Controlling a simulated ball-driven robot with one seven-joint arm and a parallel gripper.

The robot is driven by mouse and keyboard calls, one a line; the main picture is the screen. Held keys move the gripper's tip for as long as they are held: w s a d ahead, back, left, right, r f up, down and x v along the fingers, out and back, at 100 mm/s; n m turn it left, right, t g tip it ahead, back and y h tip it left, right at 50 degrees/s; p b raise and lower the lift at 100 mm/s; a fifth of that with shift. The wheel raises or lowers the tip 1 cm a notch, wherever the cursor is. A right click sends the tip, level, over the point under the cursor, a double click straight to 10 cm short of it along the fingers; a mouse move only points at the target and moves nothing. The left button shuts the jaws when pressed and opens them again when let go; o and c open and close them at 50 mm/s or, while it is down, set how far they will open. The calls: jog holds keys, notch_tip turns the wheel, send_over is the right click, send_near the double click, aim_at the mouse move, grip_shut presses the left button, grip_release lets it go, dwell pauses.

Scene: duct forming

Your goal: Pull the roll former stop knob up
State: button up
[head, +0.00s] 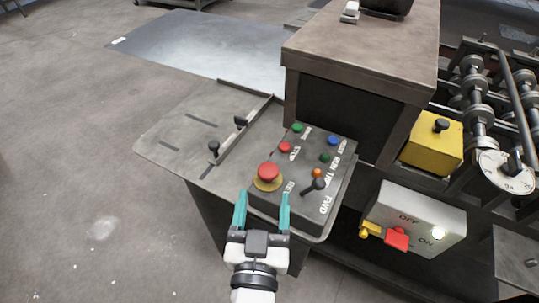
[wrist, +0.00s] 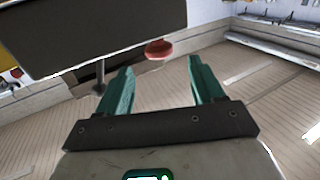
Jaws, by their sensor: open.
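The stop knob (head: 268,172) is a red mushroom head on a yellow round base, at the near left of the sloped control panel (head: 333,160). A red disc, which looks like the same knob, shows in the wrist view (wrist: 158,49), beyond the fingertips and roughly centred between them. My gripper (head: 263,203) is open and empty, with teal fingers spread on either side of the line to the knob. In the head view the fingertips lie just below the knob, with no contact visible. The exact gap in depth is hard to judge.
The panel also carries several small buttons, including a red one (head: 285,147), and a black lever (head: 315,186). A grey box with a red switch (head: 397,239) is at right, below a yellow box (head: 433,146).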

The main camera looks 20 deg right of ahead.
aim_at(269, 163)
jog(key=p+x, duration=0.2)
jog(key=x, duration=0.7)
jog(key=shift+w+d, duration=0.2)
jog(key=shift+w, duration=0.15)
jog(key=shift+c, duration=0.3)
grip_shut()
